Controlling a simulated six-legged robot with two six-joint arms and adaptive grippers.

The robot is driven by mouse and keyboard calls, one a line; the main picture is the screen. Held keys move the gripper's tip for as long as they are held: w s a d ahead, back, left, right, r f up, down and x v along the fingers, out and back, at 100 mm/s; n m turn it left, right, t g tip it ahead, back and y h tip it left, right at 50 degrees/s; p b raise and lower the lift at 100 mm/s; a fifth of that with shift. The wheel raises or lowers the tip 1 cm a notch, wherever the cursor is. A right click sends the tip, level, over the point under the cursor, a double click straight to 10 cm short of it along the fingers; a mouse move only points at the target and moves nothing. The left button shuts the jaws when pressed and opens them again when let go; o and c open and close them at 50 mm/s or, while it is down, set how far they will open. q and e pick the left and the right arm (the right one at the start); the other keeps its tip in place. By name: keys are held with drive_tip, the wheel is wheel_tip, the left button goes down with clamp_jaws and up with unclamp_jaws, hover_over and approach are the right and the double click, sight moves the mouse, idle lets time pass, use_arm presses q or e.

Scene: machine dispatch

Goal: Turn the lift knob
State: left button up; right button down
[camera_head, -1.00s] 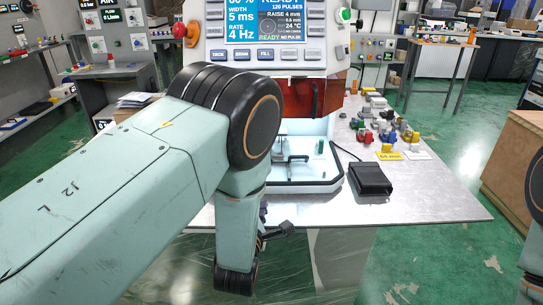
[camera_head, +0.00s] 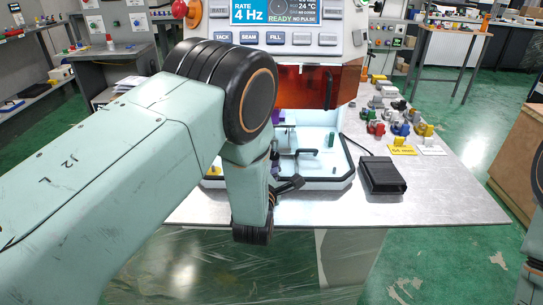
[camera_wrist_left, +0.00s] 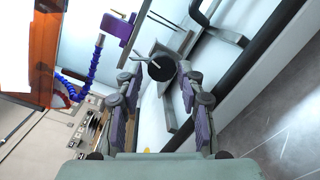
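In the left wrist view a round black knob (camera_wrist_left: 161,68) stands on a grey metal bracket at the machine's white work bay. I take it for the lift knob. My left gripper (camera_wrist_left: 155,88) is open, with its purple-padded fingers to either side of the line toward the knob. I cannot tell whether they touch it. In the head view my left gripper (camera_head: 286,180) is at the front edge of the machine's bay (camera_head: 318,180), partly hidden by my forearm. The knob cannot be made out there. My right gripper is out of view.
The machine's control panel (camera_head: 270,38) and orange shield (camera_head: 308,88) are above the bay. A black box (camera_head: 382,175) lies on the table (camera_head: 450,207) to the right, with several coloured parts behind it. A purple bracket (camera_wrist_left: 117,28) and blue hose (camera_wrist_left: 73,88) are near my gripper.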

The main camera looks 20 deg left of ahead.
use_arm(q)
drive_tip(key=shift+w+d+r, duration=0.1)
drive_tip(key=shift+w+d, duration=0.1)
drive_tip(key=shift+w, duration=0.35)
drive_tip(key=shift+w+d, duration=0.2)
drive_tip(key=shift+w, duration=0.3)
drive_tip(key=shift+a, duration=0.45)
drive_tip(key=shift+w+d, duration=0.1)
drive_tip(key=shift+d, duration=0.25)
drive_tip(key=c, duration=0.4)
drive_tip(key=shift+a, duration=0.15)
clamp_jaws()
